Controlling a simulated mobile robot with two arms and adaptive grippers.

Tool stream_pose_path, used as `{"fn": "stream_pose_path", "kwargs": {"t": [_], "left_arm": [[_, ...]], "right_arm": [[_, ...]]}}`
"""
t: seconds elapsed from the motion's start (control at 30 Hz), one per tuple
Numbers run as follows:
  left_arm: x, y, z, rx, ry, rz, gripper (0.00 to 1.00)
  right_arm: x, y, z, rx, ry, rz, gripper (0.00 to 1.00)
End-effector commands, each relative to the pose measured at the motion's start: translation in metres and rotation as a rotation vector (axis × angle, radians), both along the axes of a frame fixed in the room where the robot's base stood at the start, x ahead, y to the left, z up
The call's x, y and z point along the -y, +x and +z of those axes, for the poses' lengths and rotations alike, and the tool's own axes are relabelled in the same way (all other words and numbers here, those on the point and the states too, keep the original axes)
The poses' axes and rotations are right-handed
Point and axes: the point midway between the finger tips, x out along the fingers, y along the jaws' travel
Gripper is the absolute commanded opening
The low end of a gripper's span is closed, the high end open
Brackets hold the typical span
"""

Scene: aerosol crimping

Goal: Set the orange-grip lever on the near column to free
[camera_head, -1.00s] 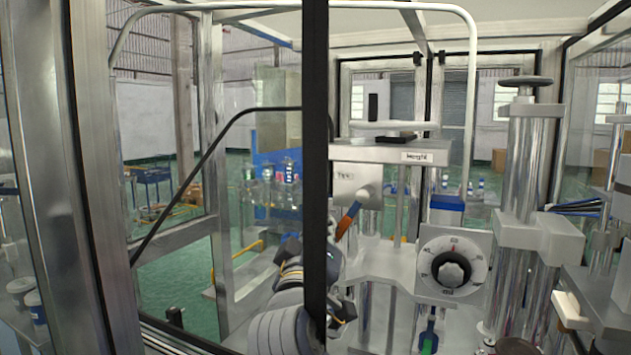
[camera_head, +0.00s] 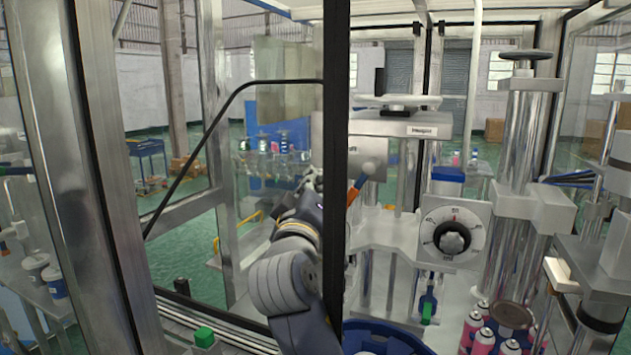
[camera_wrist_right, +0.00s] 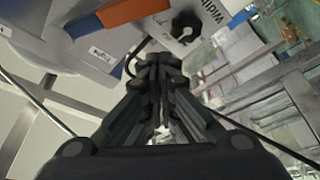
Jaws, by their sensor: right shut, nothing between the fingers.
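The lever with the orange grip (camera_head: 353,195) slants down and left from a pale housing (camera_head: 360,158) on the near column, just right of the black frame post. In the right wrist view its orange grip (camera_wrist_right: 135,10) and a blue part (camera_wrist_right: 83,27) cross the top, beyond my fingertips. My right gripper (camera_head: 316,180) is left of the lever, partly hidden by the black post. In the wrist view the right gripper (camera_wrist_right: 160,60) is shut and empty, its tips below the orange grip; I cannot tell if they touch. My left gripper is not in view.
A black post (camera_head: 337,120) stands in front of my right gripper. A dial box (camera_head: 453,235) is right of the lever. Pink cans (camera_head: 483,338) and a blue bin (camera_head: 375,335) sit below. A green block (camera_head: 204,337) is at the lower left.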

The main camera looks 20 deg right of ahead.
Motion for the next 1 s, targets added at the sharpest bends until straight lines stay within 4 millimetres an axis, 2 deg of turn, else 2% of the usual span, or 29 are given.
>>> {"fn": "stream_pose_path", "kwargs": {"t": [0.03,0.2,0.27,0.37,0.5,0.6,0.67,0.9,1.0], "left_arm": [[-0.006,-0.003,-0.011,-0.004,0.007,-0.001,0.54],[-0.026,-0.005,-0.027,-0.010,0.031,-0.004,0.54],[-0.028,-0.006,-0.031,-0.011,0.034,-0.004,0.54],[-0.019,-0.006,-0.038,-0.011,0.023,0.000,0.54],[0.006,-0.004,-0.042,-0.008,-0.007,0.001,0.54],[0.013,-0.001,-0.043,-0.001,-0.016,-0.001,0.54],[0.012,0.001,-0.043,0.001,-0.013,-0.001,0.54],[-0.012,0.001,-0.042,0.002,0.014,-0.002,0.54],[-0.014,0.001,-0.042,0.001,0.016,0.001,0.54]], "right_arm": [[-0.009,-0.011,-0.008,0.004,0.002,0.006,0.00],[-0.027,-0.041,-0.014,0.005,0.003,0.008,0.00],[-0.033,-0.051,-0.016,0.004,0.003,0.007,0.00],[-0.042,-0.066,-0.018,0.003,0.004,0.006,0.00],[-0.050,-0.079,-0.019,0.001,0.001,0.006,0.00],[-0.052,-0.084,-0.019,0.000,0.000,0.003,0.00],[-0.053,-0.085,-0.018,0.000,-0.001,0.002,0.00],[-0.053,-0.085,-0.018,0.000,-0.001,0.002,0.00],[-0.053,-0.085,-0.018,0.000,-0.001,0.002,0.00]]}}
